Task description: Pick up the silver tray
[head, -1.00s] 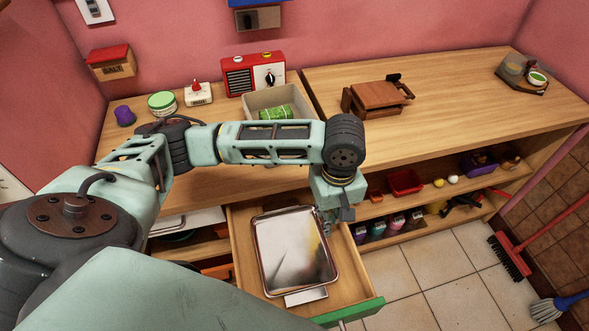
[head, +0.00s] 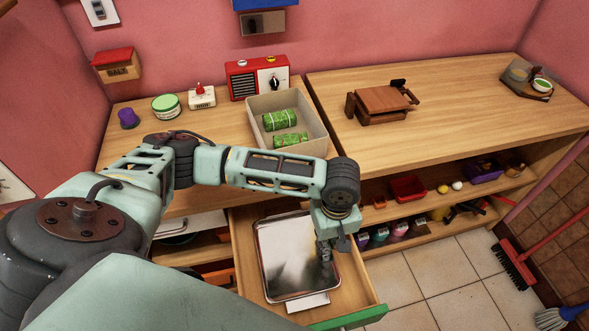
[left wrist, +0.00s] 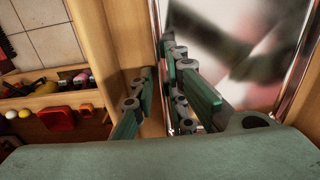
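The silver tray (head: 288,262) is a shiny rectangular tray with a raised rim, lying in the open wooden drawer. In the left wrist view, its mirror-like surface (left wrist: 245,30) fills the upper right. My left gripper (head: 325,256) points down at the tray's right edge. In the left wrist view, the gripper's (left wrist: 158,78) green-padded fingers are apart. One finger is over the tray's inner side and the other is on the drawer-wall side of the rim. I cannot tell whether either finger touches the rim. My right gripper is not in view.
The drawer's green-edged front (head: 348,317) is pulled out. A flat white item (head: 307,302) shows beneath the tray's near edge. The counter above carries a grey box (head: 316,137) with green packages and a red radio (head: 257,78). Open shelves (head: 425,210) are at right.

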